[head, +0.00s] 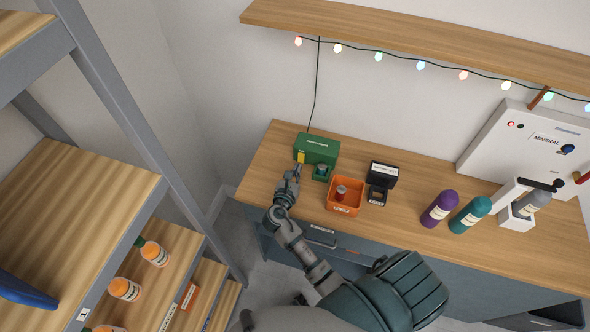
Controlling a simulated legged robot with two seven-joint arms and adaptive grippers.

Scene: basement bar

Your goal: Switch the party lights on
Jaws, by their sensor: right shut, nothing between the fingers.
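A string of party lights (420,65) with small coloured bulbs hangs under the wooden wall shelf. The bulbs look bright in pale red, white and teal. A dark cord (316,85) runs from the string down the wall to a green box (318,148) at the left end of the counter. A small yellow part (301,158) shows at the box's left front corner. My right gripper (295,170) is shut and empty, its tips right by the yellow part; I cannot tell whether they touch. My left gripper is not in view.
An orange bin (345,188) and a black box (382,176) stand right of the green box. Purple (438,208) and teal (470,214) bottles and a white machine (528,145) are farther right. A shelving rack (95,205) fills the left side.

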